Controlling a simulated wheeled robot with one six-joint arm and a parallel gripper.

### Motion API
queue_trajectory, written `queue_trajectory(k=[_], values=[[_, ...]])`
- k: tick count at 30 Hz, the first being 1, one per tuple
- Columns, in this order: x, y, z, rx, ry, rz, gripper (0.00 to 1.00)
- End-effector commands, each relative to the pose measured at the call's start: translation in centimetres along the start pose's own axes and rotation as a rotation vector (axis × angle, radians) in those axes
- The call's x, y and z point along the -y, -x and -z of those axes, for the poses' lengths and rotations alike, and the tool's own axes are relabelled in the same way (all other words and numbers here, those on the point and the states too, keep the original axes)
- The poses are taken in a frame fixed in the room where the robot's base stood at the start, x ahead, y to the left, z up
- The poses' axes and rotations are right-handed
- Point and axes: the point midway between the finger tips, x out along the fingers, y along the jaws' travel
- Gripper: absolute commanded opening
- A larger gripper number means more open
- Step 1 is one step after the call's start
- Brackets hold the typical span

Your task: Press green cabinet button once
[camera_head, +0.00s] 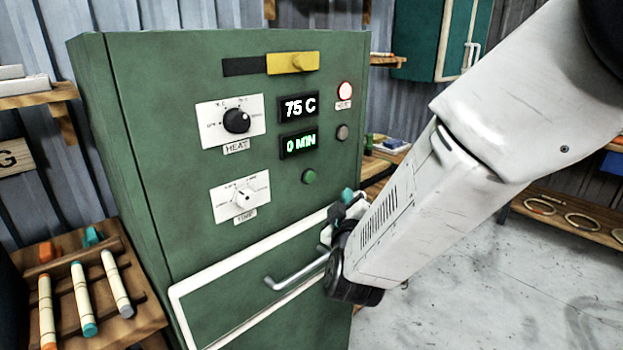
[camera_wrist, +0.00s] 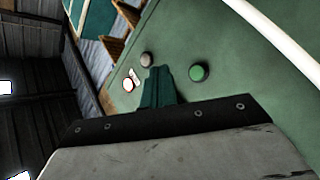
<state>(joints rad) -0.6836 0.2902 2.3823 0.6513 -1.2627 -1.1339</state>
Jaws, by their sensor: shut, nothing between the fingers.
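The green button (camera_head: 309,176) is a small round knob on the front of the green cabinet (camera_head: 150,160), below the display reading 0 MIN. It also shows in the wrist view (camera_wrist: 199,73), just right of my gripper. My gripper (camera_wrist: 158,72) has teal fingers that are shut with nothing between them. In the head view my gripper (camera_head: 347,195) is low and to the right of the button, near the cabinet's right edge, apart from the button. A grey button (camera_head: 342,132) sits above and right of the green one. A lit reddish-white lamp (camera_head: 344,91) is above that.
The HEAT dial (camera_head: 237,121) and the lower dial (camera_head: 244,198) are on the panel's left. The displays read 75 C (camera_head: 298,107) and 0 MIN (camera_head: 299,144). A drawer handle (camera_head: 297,273) sticks out below. A yellow slider (camera_head: 292,62) is on top. A wooden rack (camera_head: 125,292) stands at left.

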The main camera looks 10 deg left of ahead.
Motion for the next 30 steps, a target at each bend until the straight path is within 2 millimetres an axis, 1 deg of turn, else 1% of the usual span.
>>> queue_trajectory(k=[16,22,30], values=[[3.6,-4.8,3.5,-0.001,-0.002,0.001,0.0],[4.2,-5.7,4.1,0.0,-0.001,0.001,0.0],[4.3,-5.8,4.2,0.0,-0.001,0.001,0.0]])
